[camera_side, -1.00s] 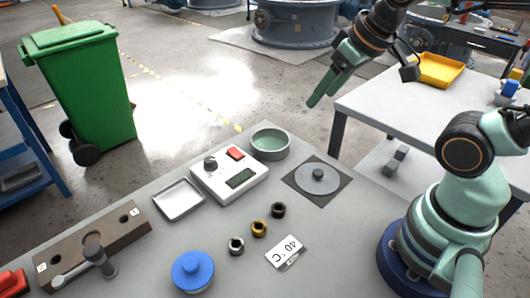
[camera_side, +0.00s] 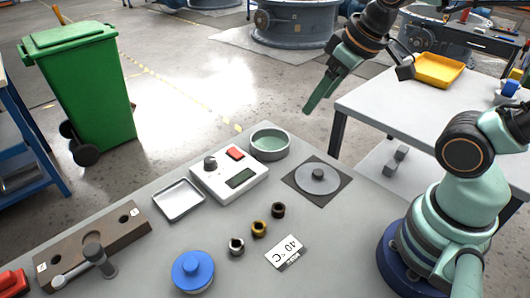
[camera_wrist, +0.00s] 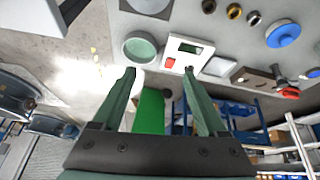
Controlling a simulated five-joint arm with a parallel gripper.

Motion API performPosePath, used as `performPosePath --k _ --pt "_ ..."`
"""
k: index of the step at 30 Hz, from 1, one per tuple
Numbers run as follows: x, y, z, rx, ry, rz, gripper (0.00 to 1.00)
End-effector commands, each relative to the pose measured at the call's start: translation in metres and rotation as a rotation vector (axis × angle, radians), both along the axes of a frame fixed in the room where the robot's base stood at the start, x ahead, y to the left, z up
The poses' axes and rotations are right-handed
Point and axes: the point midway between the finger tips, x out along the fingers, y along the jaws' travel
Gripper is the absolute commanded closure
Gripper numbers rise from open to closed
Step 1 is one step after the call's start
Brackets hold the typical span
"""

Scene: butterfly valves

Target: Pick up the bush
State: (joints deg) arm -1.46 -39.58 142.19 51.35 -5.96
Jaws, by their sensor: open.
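Three small ring-shaped bushes stand in a slanting row on the grey table: a dark one (camera_side: 278,210), a brass one (camera_side: 259,228) and a silver one (camera_side: 236,246). In the wrist view the dark bush (camera_wrist: 209,6), brass bush (camera_wrist: 234,11) and silver bush (camera_wrist: 254,18) show near the top edge, right of centre. My gripper (camera_side: 318,96) is high beyond the table's far edge, well away from the bushes. In the wrist view my gripper (camera_wrist: 159,72) has its two green fingers spread apart with nothing between them.
A white scale (camera_side: 229,180) with a red button, a green-lined round dish (camera_side: 270,144) and a metal tray (camera_side: 179,199) stand behind the bushes. A grey disc (camera_side: 317,180) on a dark plate lies right. A blue knobbed lid (camera_side: 193,271) and a 40 °C card (camera_side: 285,252) lie in front.

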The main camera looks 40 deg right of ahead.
Motion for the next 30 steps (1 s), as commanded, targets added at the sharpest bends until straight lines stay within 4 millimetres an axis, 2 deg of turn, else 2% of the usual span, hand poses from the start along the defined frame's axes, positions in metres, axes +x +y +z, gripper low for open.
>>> performPosePath --k 8,12,16,21,25,30 --pt "0.013 0.045 -0.05 -0.212 0.195 0.673 0.24" --pt "0.013 0.068 -0.08 -0.292 0.276 1.045 0.24" --pt "0.011 0.084 -0.102 -0.335 0.323 1.313 0.24" --pt "0.008 0.093 -0.118 -0.358 0.348 1.497 0.24" --pt "0.007 0.095 -0.13 -0.36 0.355 1.529 0.24" --pt "0.006 0.095 -0.158 -0.359 0.356 1.526 0.24"
